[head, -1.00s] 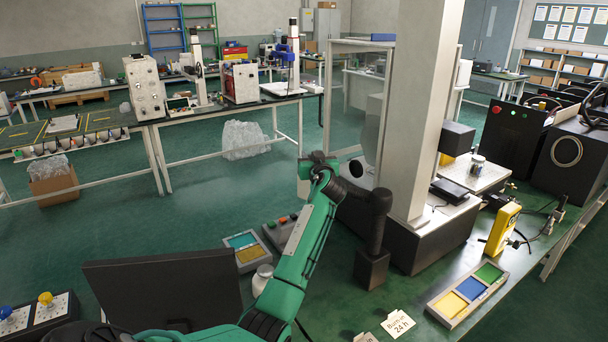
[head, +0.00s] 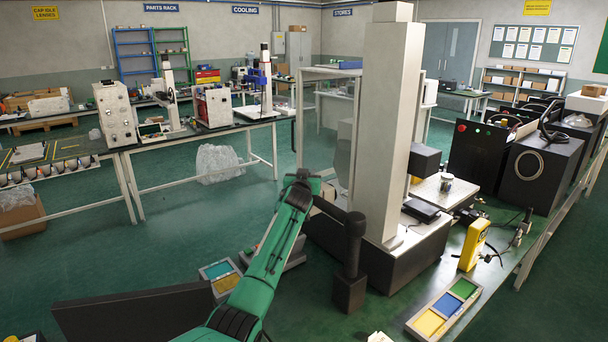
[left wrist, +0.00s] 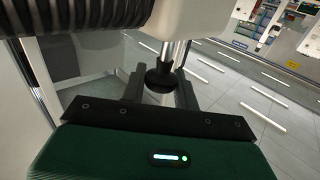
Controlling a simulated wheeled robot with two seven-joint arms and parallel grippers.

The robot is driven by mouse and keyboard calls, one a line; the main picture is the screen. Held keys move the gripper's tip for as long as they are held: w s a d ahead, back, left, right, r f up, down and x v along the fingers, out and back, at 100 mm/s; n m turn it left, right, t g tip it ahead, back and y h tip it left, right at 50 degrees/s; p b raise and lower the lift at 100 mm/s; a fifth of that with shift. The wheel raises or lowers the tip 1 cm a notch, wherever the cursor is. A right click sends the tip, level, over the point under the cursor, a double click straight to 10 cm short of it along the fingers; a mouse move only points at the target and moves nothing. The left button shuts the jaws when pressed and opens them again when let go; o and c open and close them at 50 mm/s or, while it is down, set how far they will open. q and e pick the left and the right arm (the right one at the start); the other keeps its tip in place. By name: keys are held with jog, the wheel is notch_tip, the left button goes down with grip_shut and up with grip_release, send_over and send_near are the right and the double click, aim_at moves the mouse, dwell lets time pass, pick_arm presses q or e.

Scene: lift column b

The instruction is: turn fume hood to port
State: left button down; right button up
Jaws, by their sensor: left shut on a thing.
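The fume hood shows in the left wrist view as a pale hood body (left wrist: 200,18) with a black ribbed hose (left wrist: 85,18). A black ball knob (left wrist: 160,79) on a short metal stem hangs below it. My left gripper (left wrist: 160,92) is shut on this knob, one finger on each side. In the head view my green left arm reaches up to the left gripper (head: 303,182), beside the black post (head: 354,240) with its block base. The hood is mostly hidden there behind my wrist. I cannot make out the port. My right gripper is not in view.
A tall pale column (head: 386,130) stands just right of my wrist on a dark base. A dark panel (head: 140,318) is at lower left.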

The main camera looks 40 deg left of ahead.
pick_arm(q)
jog(key=shift+r, duration=0.2)
jog(key=c, duration=1.5)
grip_release()
jog(key=o, duration=0.4)
jog(key=shift+w, duration=0.1)
jog(key=shift+c, duration=0.2)
jog(key=shift+o, duration=0.2)
jog(key=shift+w+d+f, duration=0.1)
jog(key=shift+w+f, duration=0.05)
jog(key=shift+f, duration=0.05)
jog(key=shift+s+d, duration=0.2)
jog(key=shift+s, duration=0.35)
jog(key=b+v, duration=0.2)
jog(key=v, duration=1)
jog(key=shift+s+d+b, duration=0.25)
jog(key=shift+s+b, duration=0.05)
jog(key=shift+b, duration=0.1)
jog(key=shift+f, duration=0.15)
